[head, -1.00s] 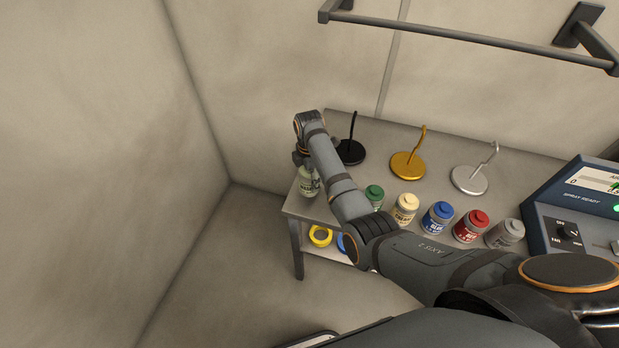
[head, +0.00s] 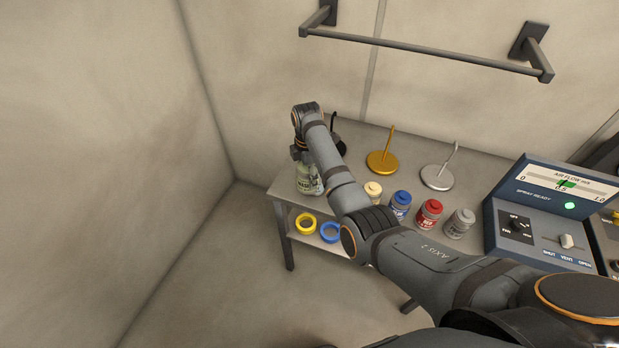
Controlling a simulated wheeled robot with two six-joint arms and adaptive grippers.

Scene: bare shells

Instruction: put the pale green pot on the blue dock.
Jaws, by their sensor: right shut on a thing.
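My right gripper (head: 303,157) hangs over the left end of the table, shut on the pale green pot (head: 310,179). The pot looks upright, label facing out, near the table's front edge. I cannot tell whether its base touches the tabletop. The blue dock (head: 330,232), a blue ring, lies on the lower shelf below the pot and to its right, beside a yellow ring (head: 306,224). My right forearm passes close to the dock's right side. My left gripper is not in view.
Cream (head: 373,192), blue (head: 400,204), red (head: 429,213) and grey (head: 459,222) pots line the table (head: 283,188). Black, gold (head: 383,162) and silver (head: 437,177) hook stands are behind. A control panel (head: 540,210) stands right; a rail (head: 420,52) crosses above.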

